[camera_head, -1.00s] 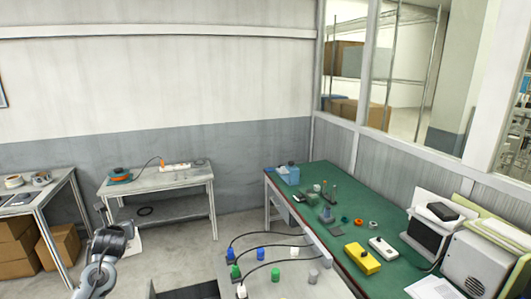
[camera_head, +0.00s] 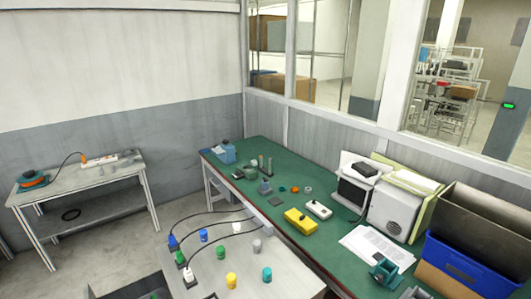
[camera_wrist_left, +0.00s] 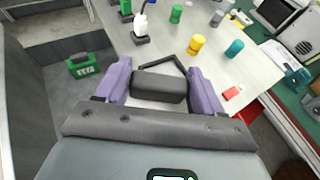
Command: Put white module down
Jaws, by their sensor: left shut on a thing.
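My left gripper (camera_wrist_left: 160,88) shows in the left wrist view, its two purple fingers on either side of a dark grey block (camera_wrist_left: 160,86) and shut on it. A thin black angled frame shows just beyond the block. The held thing shows no white face in this view. A white plug-like module (camera_wrist_left: 140,22) stands on a dark base on the pale bench, beyond the gripper. In the head view it is the white module (camera_head: 188,276) at the bench's near left, with a cable. A white cylinder (camera_head: 236,217) stands farther back. My right gripper is not in view.
The pale bench (camera_head: 257,282) carries blue, green, yellow, teal and grey cylinders and loose cables. A green table (camera_head: 275,215) behind it holds a yellow box (camera_head: 300,221) and a white box (camera_head: 318,210). A green case (camera_wrist_left: 83,66) lies low at left in the wrist view.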

